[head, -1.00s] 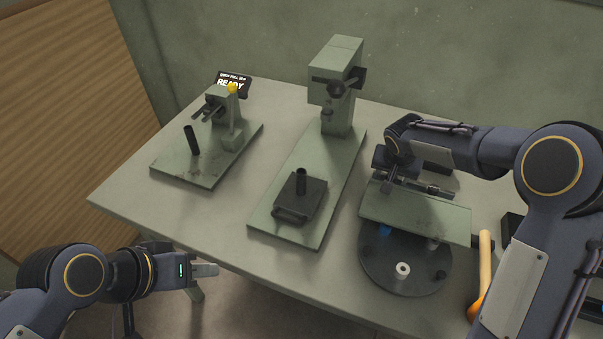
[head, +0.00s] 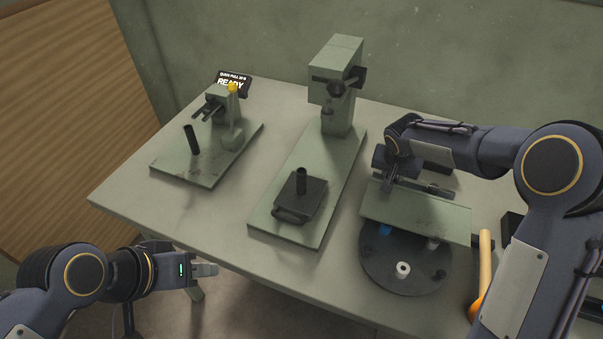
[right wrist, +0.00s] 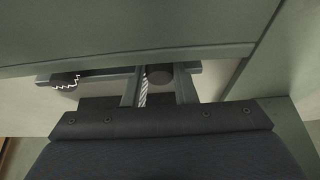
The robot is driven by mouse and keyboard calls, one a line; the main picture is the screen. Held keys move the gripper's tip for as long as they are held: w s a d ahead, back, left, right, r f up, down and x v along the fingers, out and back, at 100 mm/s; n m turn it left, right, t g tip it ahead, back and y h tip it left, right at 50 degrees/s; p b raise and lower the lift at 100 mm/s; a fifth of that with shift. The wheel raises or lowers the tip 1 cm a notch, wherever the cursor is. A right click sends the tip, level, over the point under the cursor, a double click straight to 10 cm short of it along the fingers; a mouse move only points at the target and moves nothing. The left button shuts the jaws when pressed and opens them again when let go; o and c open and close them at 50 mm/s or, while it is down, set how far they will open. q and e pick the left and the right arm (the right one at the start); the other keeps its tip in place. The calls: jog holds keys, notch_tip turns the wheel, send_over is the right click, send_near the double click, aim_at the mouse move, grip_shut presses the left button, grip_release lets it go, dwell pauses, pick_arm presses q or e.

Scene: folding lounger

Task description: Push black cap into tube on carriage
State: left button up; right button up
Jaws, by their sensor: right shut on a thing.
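My right gripper (head: 390,182) is at the left end of a dark horizontal bar (head: 432,188) on top of the green fixture at right. In the right wrist view, its two fingers (right wrist: 160,88) close around a round dark piece, probably the black cap (right wrist: 159,74). A green panel edge lies just beyond it. A dark upright tube (head: 301,180) stands on a black carriage block (head: 313,196) with a handle, on the middle press base. I cannot tell how the gripped piece sits relative to any tube. My left gripper (head: 205,269) is off the table's front-left edge; its jaw gap is unclear.
The green fixture (head: 415,212) stands above a round dark turntable (head: 385,274) holding a white ring (head: 403,270). A press column (head: 336,100) rises at the centre back. A left stand (head: 205,165) bears another tube (head: 191,140).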

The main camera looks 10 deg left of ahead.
jog(key=shift+r, duration=0.1)
